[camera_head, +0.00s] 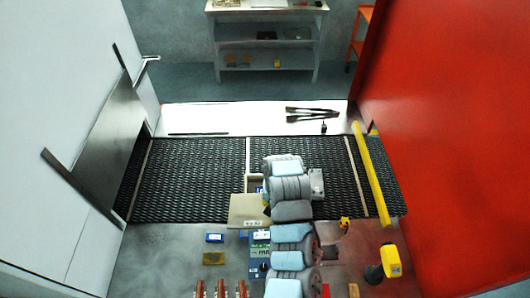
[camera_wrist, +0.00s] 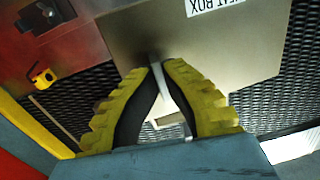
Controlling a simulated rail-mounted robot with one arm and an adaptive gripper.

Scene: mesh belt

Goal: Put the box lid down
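The box lid (camera_head: 247,207) is a flat tan plate with a white label, at the front edge of the mesh belt in the head view. In the wrist view the lid (camera_wrist: 235,50) fills the upper middle, with its label upside down at the top. My gripper (camera_wrist: 161,66) has yellow ribbed fingers with their tips close together at the lid, apparently shut on it; the exact contact is hard to see. The open box (camera_head: 253,184) is on the belt just behind the lid, partly hidden by my arm. Whether the lid touches anything below is unclear.
A yellow rail (camera_head: 372,172) crosses the belt at the right. The mesh belt (camera_head: 190,180) is clear left of the lid. A blue item (camera_head: 214,238), a brass plate (camera_head: 213,258) and a small yellow object (camera_head: 344,223) lie on the front table. A red wall stands at right.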

